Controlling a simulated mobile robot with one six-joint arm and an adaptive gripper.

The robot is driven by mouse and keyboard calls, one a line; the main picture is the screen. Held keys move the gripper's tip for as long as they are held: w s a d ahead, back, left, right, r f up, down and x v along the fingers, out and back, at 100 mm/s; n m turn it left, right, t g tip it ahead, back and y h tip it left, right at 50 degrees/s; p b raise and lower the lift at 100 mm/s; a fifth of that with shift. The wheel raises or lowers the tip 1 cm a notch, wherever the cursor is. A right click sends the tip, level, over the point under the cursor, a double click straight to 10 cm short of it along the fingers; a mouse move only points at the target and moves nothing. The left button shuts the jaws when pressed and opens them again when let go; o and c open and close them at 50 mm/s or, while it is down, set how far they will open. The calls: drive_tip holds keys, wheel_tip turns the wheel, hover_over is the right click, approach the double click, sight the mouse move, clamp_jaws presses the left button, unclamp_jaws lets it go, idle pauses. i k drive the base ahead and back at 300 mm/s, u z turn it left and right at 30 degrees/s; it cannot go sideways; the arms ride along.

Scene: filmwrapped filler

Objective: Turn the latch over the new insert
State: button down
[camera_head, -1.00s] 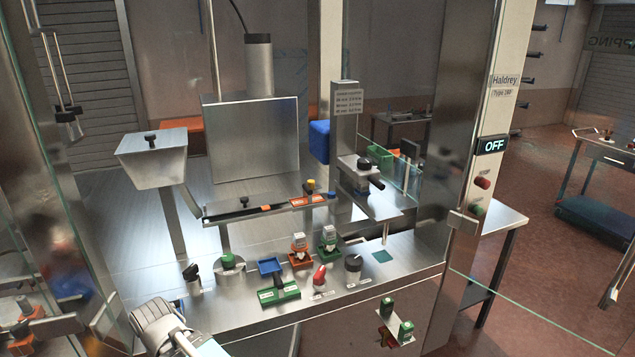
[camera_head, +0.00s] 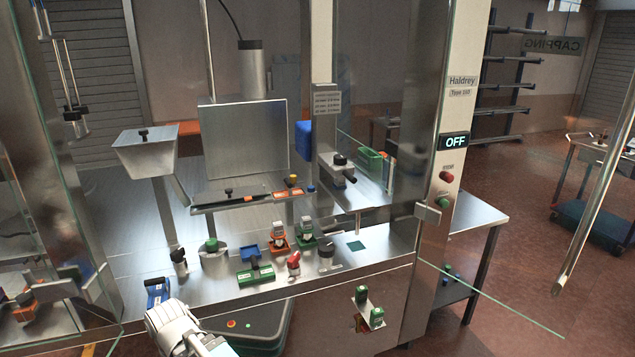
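The machine's bench (camera_head: 385,245) carries a narrow steel rail (camera_head: 215,206). A clamp head with black handles (camera_head: 341,166) sits right of the rail. I cannot tell which of these is the latch, nor make out the new insert.
Along the bench's front stand a green-topped holder (camera_head: 212,246), a green tray with a black handle (camera_head: 257,273), orange (camera_head: 278,239) and green (camera_head: 305,235) stands, and a red knob (camera_head: 293,262). A glass door (camera_head: 85,255) is at left. The post's display (camera_head: 455,142) reads OFF.

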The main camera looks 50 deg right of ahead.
sight(292, 177)
drive_tip(key=u, duration=0.05)
drive_tip(key=k, duration=1.75)
drive_tip(key=z, duration=0.95)
drive_tip(key=i, duration=1.65)
drive_tip(key=u, duration=0.05)
